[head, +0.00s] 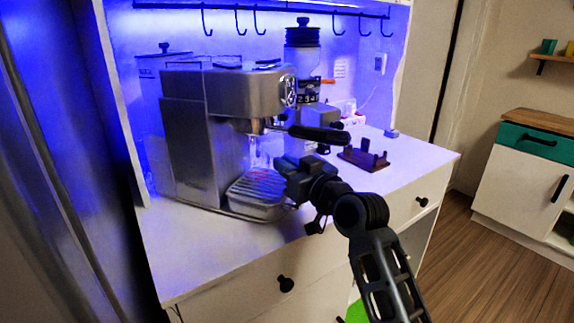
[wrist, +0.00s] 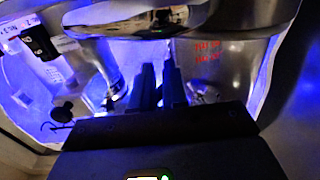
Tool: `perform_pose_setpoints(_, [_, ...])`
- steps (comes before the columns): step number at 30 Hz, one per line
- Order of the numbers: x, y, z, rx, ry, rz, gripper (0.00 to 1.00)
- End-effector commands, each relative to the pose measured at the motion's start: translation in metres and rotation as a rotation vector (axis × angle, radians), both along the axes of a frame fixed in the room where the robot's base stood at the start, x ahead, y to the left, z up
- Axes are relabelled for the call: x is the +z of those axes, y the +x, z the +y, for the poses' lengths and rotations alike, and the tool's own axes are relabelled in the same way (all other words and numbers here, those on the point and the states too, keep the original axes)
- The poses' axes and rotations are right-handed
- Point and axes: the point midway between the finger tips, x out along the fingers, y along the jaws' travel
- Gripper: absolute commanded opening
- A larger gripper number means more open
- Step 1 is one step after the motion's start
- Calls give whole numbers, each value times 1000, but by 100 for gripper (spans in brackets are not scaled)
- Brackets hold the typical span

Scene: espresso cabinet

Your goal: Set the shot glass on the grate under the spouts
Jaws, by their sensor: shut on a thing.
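The espresso machine (head: 225,100) stands on the white counter, with its black-handled portafilter (head: 320,134) locked in the front. The slotted metal grate (head: 257,188) lies below the spouts on the drip tray. My gripper (head: 283,165) reaches in from the right, below the portafilter handle and above the grate's right side. It is shut on the shot glass (head: 262,153), a faint clear shape under the group head, apparently raised above the grate. In the wrist view my two dark fingers (wrist: 157,88) point at the machine; the glass between them is hard to make out.
A grinder (head: 302,62) stands behind the machine to the right. A dark brown stand (head: 363,158) sits on the counter to the right. The front right counter is clear. The portafilter handle juts out just above my gripper.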

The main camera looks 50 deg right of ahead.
Motion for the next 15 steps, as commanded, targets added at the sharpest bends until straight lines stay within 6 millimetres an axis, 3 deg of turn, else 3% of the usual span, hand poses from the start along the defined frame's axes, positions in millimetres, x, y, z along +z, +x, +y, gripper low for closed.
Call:
perform_pose_setpoints(8, [-4,0,0,1,0,0,0])
perform_pose_setpoints(9, [-3,0,0,1,0,0,17])
perform_pose_setpoints(15, [-3,0,0,0,0,0,36])
